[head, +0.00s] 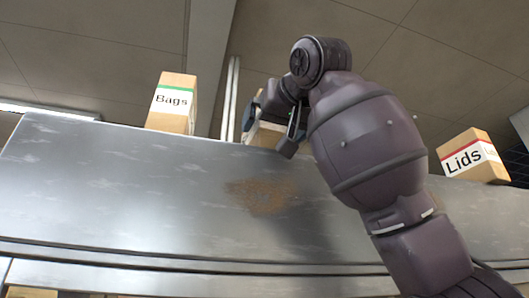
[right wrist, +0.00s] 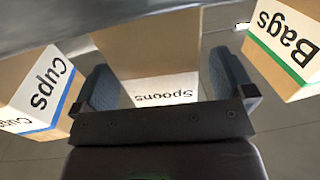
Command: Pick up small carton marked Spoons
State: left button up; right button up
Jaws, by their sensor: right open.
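The small Spoons carton (right wrist: 150,60) is tan cardboard with a white label, seen upside down in the right wrist view. In the head view a little of this carton (head: 266,135) shows at the metal surface's far edge, partly hidden by my gripper and arm. My right gripper (head: 273,122) is open, with one finger on each side of the carton. In the right wrist view its blue-grey fingers (right wrist: 165,82) flank the carton; I cannot tell whether they touch it. My left gripper is not in view.
A Bags carton (head: 172,103) with a green stripe stands left of my gripper in the head view. A Lids carton (head: 472,157) stands at the right. A Cups carton (right wrist: 38,92) shows in the right wrist view.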

jog(key=x, duration=0.2)
jog(key=shift+w+a+p, duration=0.1)
jog(key=shift+w+p, duration=0.25)
jog(key=shift+w, duration=0.05)
jog(key=c, duration=1)
jog(key=shift+s, duration=0.1)
jog(key=shift+c, duration=0.8)
jog(key=shift+r, duration=0.15)
